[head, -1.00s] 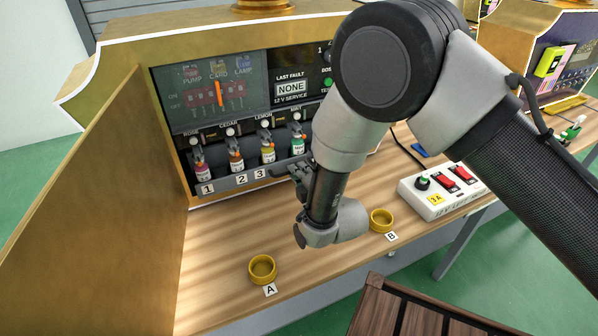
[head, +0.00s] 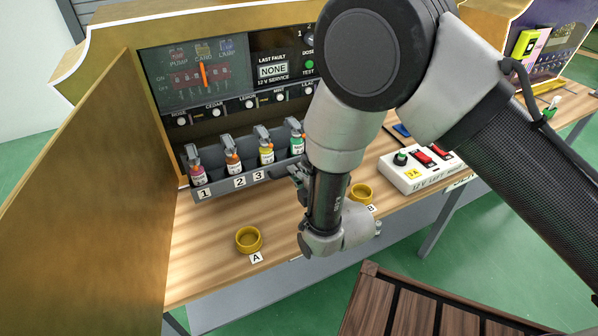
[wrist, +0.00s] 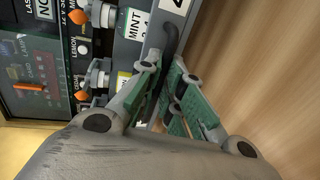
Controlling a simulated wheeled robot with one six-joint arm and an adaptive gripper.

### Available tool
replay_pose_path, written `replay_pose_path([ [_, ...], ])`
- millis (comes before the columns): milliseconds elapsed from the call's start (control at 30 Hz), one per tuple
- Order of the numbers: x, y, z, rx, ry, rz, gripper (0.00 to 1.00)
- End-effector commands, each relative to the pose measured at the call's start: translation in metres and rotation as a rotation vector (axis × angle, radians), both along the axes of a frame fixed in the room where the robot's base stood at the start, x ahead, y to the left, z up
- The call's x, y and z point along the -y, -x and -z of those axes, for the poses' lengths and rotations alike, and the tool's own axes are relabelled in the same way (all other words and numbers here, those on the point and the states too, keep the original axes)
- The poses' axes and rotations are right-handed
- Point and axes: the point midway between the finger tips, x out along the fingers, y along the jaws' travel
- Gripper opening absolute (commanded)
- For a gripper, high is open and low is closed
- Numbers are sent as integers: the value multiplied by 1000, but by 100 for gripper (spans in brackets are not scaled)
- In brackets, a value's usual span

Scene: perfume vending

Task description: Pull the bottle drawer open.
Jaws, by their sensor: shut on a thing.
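The bottle drawer (head: 222,188) is a grey tray that stands partly out of the gold machine. It holds several small bottles, among them a pink one (head: 198,175), an orange one (head: 233,163), a yellow one (head: 266,152) and a green one (head: 297,142). My gripper (head: 299,172) is at the drawer's front, to the right of label 3. In the wrist view its green-padded fingers (wrist: 166,82) are closed around the dark drawer handle (wrist: 171,42). My arm hides the drawer's right end in the head view.
Gold cup A (head: 249,239) and gold cup B (head: 361,194) stand on the wooden counter (head: 210,260). A white switch box (head: 422,168) is to the right. An open gold door (head: 90,200) stands at the left. A slatted wooden seat (head: 430,308) is in front.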

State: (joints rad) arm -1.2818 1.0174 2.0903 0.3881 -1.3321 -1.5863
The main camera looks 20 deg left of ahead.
Motion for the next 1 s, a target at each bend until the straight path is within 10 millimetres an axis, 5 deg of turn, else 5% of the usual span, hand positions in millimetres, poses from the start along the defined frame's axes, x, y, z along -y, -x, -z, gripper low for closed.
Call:
replay_pose_path([
  [67,0,0,1,-1,2,0,0],
  [133,0,0,1,-1,2,0,17],
  [467,0,0,-1,0,0,0,17],
  [667,-1,-1,-29,1,-7,1,17],
  [867,-2,-1,-74,7,-15,2,67],
  [933,-2,-1,-86,6,-13,1,59],
  [1000,-2,-1,-93,5,-9,0,38],
])
